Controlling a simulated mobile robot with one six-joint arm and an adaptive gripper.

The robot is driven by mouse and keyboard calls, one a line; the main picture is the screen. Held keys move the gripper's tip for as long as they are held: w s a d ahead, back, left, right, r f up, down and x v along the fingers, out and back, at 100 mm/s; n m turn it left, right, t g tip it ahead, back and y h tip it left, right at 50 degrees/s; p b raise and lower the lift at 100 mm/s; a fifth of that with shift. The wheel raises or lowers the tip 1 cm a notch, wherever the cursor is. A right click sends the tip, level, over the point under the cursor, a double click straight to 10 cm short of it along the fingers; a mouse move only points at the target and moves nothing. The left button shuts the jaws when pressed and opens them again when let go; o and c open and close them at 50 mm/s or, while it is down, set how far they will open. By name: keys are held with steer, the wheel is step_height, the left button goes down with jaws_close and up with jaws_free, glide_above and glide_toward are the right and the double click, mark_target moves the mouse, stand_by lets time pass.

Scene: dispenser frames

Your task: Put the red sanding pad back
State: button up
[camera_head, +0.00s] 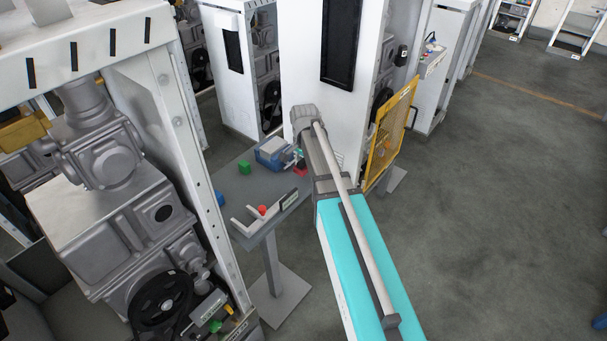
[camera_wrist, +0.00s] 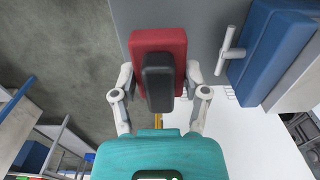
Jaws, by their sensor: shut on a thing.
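The red sanding pad (camera_wrist: 140,45) has a red block body and a black grip on top. In the wrist view my gripper (camera_wrist: 158,85) is shut on the black grip, one finger on each side. In the head view my gripper (camera_head: 298,158) is over the far right part of the grey stand top, and the pad shows as a small red patch (camera_head: 300,169) below it. I cannot tell whether the pad touches the surface.
A blue box (camera_head: 272,150) stands just left of my gripper; a blue block with a grey handle (camera_wrist: 268,50) is at right in the wrist view. A green block (camera_head: 244,167), a red round thing (camera_head: 262,209) and a white angled holder (camera_head: 246,228) are on the stand (camera_head: 228,190). A yellow mesh guard (camera_head: 390,130) stands right.

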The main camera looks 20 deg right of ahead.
mark_target(304, 171)
stand_by(0.3)
steer(key=shift+w+f+b, duration=0.4)
steer(key=shift+f+b, duration=0.2)
steer(key=shift+b, duration=0.05)
steer(key=shift+f+b, duration=1.35)
steer(key=shift+f, duration=0.05)
steer(key=shift+f, duration=0.1)
steer(key=o, duration=1)
steer(key=shift+r, duration=0.2)
step_height(304, 171, up, 12)
steer(key=p, duration=1.2)
